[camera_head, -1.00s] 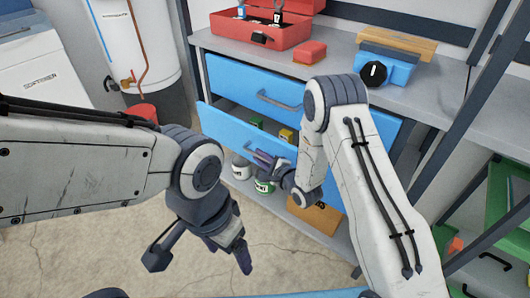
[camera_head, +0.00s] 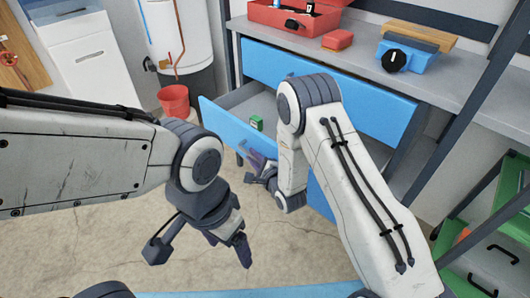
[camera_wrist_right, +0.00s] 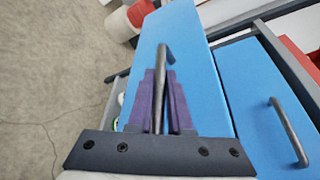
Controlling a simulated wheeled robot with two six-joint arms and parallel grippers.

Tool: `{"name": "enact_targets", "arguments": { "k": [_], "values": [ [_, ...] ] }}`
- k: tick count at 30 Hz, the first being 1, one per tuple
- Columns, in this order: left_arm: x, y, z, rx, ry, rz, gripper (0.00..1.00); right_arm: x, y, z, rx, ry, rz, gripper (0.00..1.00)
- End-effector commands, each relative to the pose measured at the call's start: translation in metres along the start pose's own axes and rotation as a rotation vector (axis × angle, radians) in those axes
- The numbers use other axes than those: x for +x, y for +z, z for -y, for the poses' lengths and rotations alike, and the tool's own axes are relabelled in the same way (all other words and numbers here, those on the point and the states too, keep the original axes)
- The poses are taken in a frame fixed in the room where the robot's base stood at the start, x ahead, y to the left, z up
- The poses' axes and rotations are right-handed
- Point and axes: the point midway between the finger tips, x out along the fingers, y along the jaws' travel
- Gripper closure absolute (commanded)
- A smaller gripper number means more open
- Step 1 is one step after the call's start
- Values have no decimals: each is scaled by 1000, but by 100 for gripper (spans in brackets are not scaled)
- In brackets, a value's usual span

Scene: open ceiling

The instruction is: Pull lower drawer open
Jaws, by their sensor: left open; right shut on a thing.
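The lower drawer (camera_head: 228,128) has a blue front and stands pulled out from the cabinet, with its inside partly showing. My right gripper (camera_head: 258,170) is at the drawer's front. In the right wrist view its purple fingers (camera_wrist_right: 160,103) are shut on the dark bar handle (camera_wrist_right: 163,62) of the lower drawer front (camera_wrist_right: 195,60). My right arm hides the drawer's right part in the head view. My left gripper (camera_head: 229,248) is open and empty, pointing down over the floor, apart from the cabinet.
The upper drawer (camera_head: 330,85) is closed; its handle shows in the right wrist view (camera_wrist_right: 288,132). A green box (camera_head: 257,122) lies in the lower drawer. A red toolbox (camera_head: 285,18) stands on the bench. A red bucket (camera_head: 174,100) stands left. A green shelf (camera_head: 495,225) stands right.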

Motion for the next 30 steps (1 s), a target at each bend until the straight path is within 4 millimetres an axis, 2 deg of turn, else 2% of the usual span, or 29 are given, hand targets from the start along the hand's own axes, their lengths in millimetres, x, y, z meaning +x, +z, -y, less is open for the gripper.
{"name": "enact_targets", "arguments": {
  "k": [1, 9, 27, 28, 29, 30],
  "values": [
    [-1, 0, 0, 0, 0, 0, 20, -3, 8, -7, -5, 8, 7, 100],
    [-2, 0, 0, 0, 0, 0, 20, -19, 27, -24, -2, -1, -9, 100],
    [-2, 0, 0, 0, 0, 0, 20, -24, 36, -30, -2, -3, -16, 100],
    [-2, 0, 0, 0, 0, 0, 20, -24, 36, -31, -2, -3, -16, 71],
    [-2, 0, 0, 0, 0, 0, 20, -24, 36, -31, -2, -3, -15, 60],
    [-2, 0, 0, 0, 0, 0, 20, -24, 36, -31, -2, -3, -14, 53]
  ]
}}
